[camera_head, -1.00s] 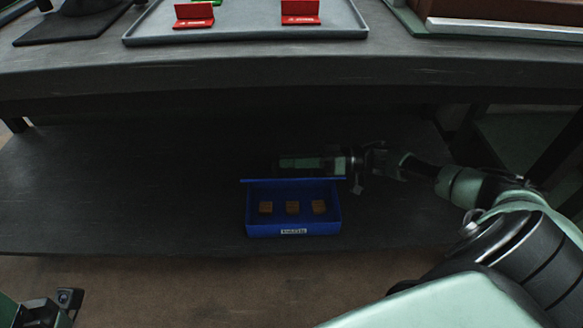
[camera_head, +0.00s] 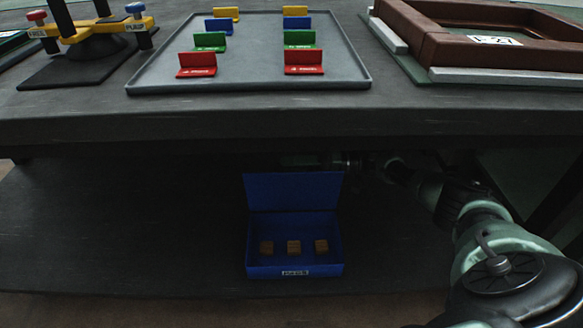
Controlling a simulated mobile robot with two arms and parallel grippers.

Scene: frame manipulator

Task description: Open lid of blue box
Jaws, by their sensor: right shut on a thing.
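The blue box (camera_head: 266,271) sits on the dark lower shelf under the table. Its lid (camera_head: 294,192) stands up nearly upright at the back, and the box is open at the top. Three small brown cubes, the middle one (camera_head: 294,247) among them, lie in a row inside. My right gripper (camera_head: 298,162) is at the lid's top edge, shut on the lid, reaching in from the right. Its fingertips are dark and partly hidden by the lid and the table's shadow. My left gripper is out of view.
The tabletop edge (camera_head: 200,128) hangs above the lid and my right arm. On top are a grey tray (camera_head: 240,85) with several coloured holders and a brown frame (camera_head: 450,48). The lower shelf (camera_head: 120,235) left of the box is clear.

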